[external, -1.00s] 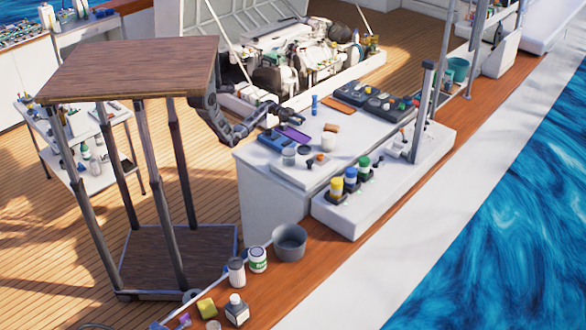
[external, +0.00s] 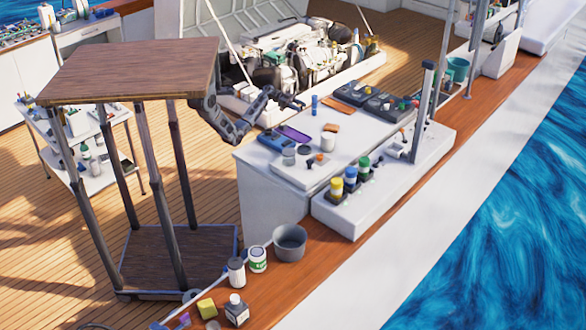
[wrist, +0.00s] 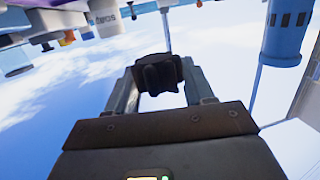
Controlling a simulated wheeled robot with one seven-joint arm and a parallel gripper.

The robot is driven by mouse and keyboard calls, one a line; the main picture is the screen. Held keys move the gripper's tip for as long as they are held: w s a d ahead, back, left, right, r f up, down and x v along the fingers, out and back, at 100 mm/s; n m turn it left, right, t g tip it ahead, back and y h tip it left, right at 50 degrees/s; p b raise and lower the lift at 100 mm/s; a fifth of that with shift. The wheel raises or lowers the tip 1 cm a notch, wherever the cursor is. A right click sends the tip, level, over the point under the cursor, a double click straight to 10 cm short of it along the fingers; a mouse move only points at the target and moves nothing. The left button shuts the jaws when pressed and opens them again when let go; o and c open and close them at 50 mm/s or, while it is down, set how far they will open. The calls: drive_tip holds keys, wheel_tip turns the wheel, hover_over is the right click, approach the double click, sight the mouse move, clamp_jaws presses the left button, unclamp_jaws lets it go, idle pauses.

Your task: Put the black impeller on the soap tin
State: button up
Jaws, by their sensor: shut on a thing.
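My gripper (wrist: 160,85) is shut on the black impeller (wrist: 158,76), a small dark finned piece between the fingertips in the wrist view. In the external view my gripper (external: 298,104) is above the far left part of the white counter; the impeller is too small to make out there. A white tin with dark lettering (wrist: 103,18), which looks like the soap tin, shows at the upper left of the wrist view, apart from the impeller. In the external view I cannot tell for sure which of the small tins on the counter it is.
The white counter (external: 262,170) holds a blue cylinder (external: 314,104), a purple-topped tray (external: 294,132), a white cup (external: 328,141) and black boxes (external: 356,92). The blue cylinder (wrist: 286,32) also shows in the wrist view. Coloured bottles (external: 350,178) stand on the lower ledge.

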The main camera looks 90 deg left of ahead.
wheel_tip(320, 180, up, 16)
drive_tip(key=w+d+p, duration=0.3)
drive_tip(key=w+d, duration=0.1)
drive_tip(key=d, duration=0.4)
drive_tip(key=w+d+p, duration=0.3)
drive_tip(key=w+d, duration=0.2)
drive_tip(key=d, duration=0.3)
drive_tip(key=d+p, duration=0.5)
drive_tip(key=d, duration=1.5)
drive_tip(key=b, duration=0.2)
hover_over(328, 135)
drive_tip(key=d, duration=0.1)
wheel_tip(328, 135, down, 12)
drive_tip(key=shift+s+r, duration=0.1)
drive_tip(key=shift+s, duration=0.05)
drive_tip(key=shift+a+f, duration=0.25)
drive_tip(key=shift+a, duration=0.2)
drive_tip(key=shift+f+b, duration=0.9)
drive_tip(key=shift+f, duration=1.05)
drive_tip(key=shift+f, duration=0.2)
